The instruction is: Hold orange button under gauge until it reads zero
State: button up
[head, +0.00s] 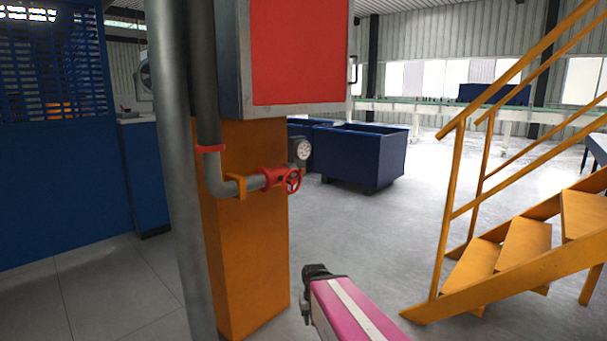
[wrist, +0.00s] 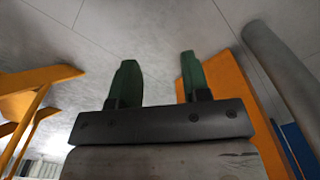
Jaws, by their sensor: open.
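A small round fitting with a pale face (head: 302,149), which looks like a gauge, sits at the right edge of the orange pillar (head: 250,240) in the head view. A red handwheel (head: 291,181) on a grey pipe is just below it. I cannot make out an orange button under the round face. My gripper (wrist: 157,75) is open and empty in the wrist view, its two green fingers apart over bare grey floor. The orange pillar shows close to the right finger in that view. In the head view my pink arm is low, right of the pillar, and clear of the fitting.
A red panel (head: 298,52) in a grey frame is above the pillar. A grey post (head: 172,170) stands left of it. Yellow stairs with railings (head: 500,255) are at the right. Blue bins (head: 360,155) stand behind. Open floor (head: 390,225) lies between pillar and stairs.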

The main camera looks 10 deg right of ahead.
grip_shut()
dwell(1.5)
